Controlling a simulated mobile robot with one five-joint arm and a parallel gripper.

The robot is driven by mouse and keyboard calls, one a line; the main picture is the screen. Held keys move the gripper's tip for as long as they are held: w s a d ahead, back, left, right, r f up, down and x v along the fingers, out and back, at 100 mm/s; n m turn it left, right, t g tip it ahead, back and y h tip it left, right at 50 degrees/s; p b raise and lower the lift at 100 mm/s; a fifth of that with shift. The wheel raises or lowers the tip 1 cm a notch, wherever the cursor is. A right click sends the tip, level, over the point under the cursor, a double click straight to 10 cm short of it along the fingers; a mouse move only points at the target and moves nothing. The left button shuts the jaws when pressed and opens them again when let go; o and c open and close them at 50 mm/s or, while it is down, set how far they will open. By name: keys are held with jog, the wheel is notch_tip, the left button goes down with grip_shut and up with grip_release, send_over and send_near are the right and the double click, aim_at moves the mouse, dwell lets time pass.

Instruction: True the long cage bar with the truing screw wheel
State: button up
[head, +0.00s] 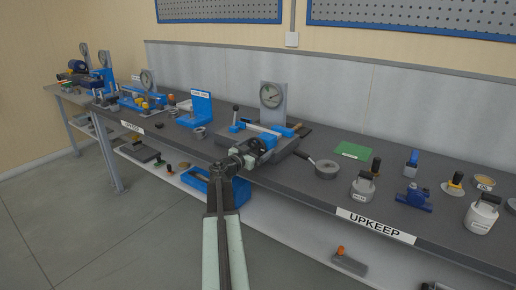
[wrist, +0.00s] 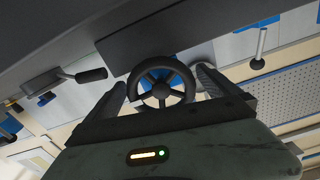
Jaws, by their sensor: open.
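The truing fixture stands on the dark bench in the head view, with a round dial gauge (head: 271,95) on a grey upright. A pale bar (head: 263,128) with blue parts lies across its base; I take it to be the long cage bar. My gripper (head: 254,150) is at the fixture's front edge. In the wrist view, the dark spoked screw wheel (wrist: 162,84) sits between the two open fingers of my gripper (wrist: 160,88). I cannot tell whether either finger touches its rim. In the head view my gripper largely hides the wheel.
A blue bracket (head: 201,106) stands to the left. A blue crate (head: 232,187) is on the lower shelf.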

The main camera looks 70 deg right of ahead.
jog(key=c, duration=1)
jog(key=shift+d, duration=0.35)
jog(key=shift+c, duration=1.4)
jog(key=shift+s+a, duration=0.1)
jog(key=shift+a, duration=0.25)
